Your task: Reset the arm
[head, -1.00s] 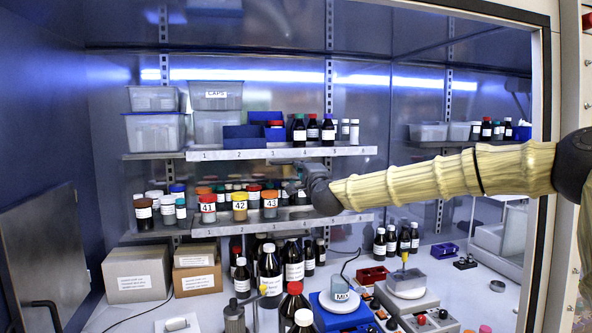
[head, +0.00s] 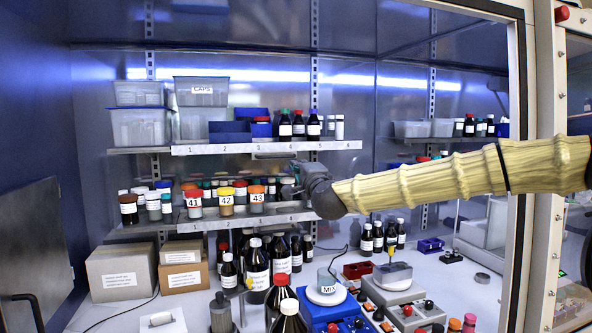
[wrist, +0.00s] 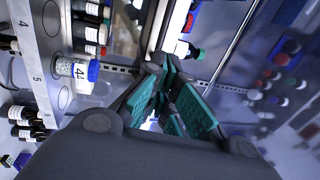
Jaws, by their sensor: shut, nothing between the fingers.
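My arm, in a ribbed cream sleeve, reaches in from the right in the head view. My gripper (head: 290,190) is at its end, in front of the middle shelf and just right of the jar labelled 43 (head: 257,197). In the wrist view, the teal-padded fingers of my gripper (wrist: 170,95) are close together with nothing held between them. The fingertips are small and dark in the head view. A jar with a blue lid (wrist: 80,69) and a label starting with 4 shows left of the fingers in the wrist view, apart from them.
The upper shelf (head: 265,148) and middle shelf (head: 240,220) carry bottles, jars and bins. Tall brown bottles (head: 257,268) and a mixer labelled MIX (head: 327,290) stand on the worktop below. The cabinet's right frame post (head: 541,240) is beside my arm. Free air lies before the back wall.

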